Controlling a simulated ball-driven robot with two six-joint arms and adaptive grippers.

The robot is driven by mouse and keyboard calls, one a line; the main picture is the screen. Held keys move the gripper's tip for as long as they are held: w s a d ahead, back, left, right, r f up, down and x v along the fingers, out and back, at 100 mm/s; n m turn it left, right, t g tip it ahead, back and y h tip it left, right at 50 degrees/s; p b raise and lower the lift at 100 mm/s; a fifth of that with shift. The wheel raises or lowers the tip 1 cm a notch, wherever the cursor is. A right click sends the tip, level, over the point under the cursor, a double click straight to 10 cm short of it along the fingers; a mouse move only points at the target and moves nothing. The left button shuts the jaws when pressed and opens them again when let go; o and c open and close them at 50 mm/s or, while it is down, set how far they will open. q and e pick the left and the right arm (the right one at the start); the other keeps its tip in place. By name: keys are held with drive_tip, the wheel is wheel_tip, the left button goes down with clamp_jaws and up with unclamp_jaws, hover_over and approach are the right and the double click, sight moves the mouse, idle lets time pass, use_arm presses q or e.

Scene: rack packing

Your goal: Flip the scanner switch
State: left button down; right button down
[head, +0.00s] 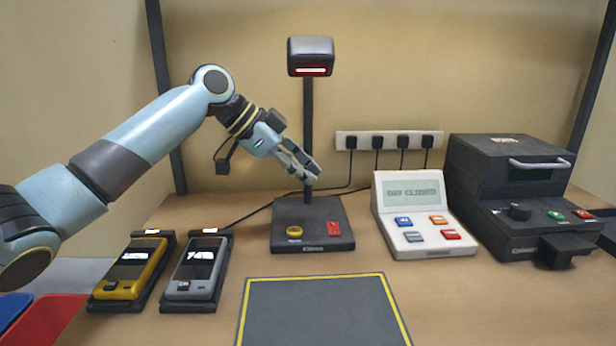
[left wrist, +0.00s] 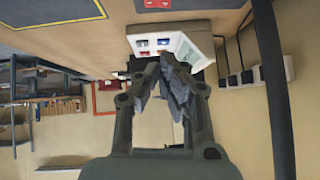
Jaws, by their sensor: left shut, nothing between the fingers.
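The scanner (head: 308,120) stands at the back middle of the table, a dark head with a lit red bar on a post. Its base (head: 285,214) carries a red switch (head: 334,228) at right and a yellow button (head: 294,231) at left. My left gripper (head: 313,178) is in front of the post, above the base and apart from the switch, pointing down to the right. It is shut and empty. Its fingers (left wrist: 171,65) meet in the left wrist view. My right gripper is not in view.
A white terminal reading "DAY CLOSED" (head: 412,190) stands right of the scanner, and a black machine (head: 490,175) farther right. A yellow handheld (head: 133,265) and a grey handheld (head: 195,270) sit in cradles at left. A yellow-edged dark mat (head: 320,310) lies clear in front.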

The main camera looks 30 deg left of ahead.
use_arm(q)
hover_over(331, 228)
wheel_tip(331, 228, down, 5)
drive_tip(key=shift+s+d+f, duration=0.1)
drive_tip(key=shift+s+d, duration=0.05)
wheel_tip(331, 228, down, 3)
drive_tip(key=shift+r, duration=0.2)
drive_tip(key=shift+w+f, duration=0.2)
drive_tip(key=shift+f, duration=0.6)
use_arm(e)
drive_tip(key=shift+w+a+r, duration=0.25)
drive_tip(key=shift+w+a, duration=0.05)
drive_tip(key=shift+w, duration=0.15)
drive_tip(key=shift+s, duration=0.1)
use_arm(q)
drive_tip(key=shift+w+a+f+n+g+h+b, duration=0.25)
drive_tip(key=shift+a+f+n+g+h+b, duration=0.1)
drive_tip(key=shift+f+g+b, duration=0.25)
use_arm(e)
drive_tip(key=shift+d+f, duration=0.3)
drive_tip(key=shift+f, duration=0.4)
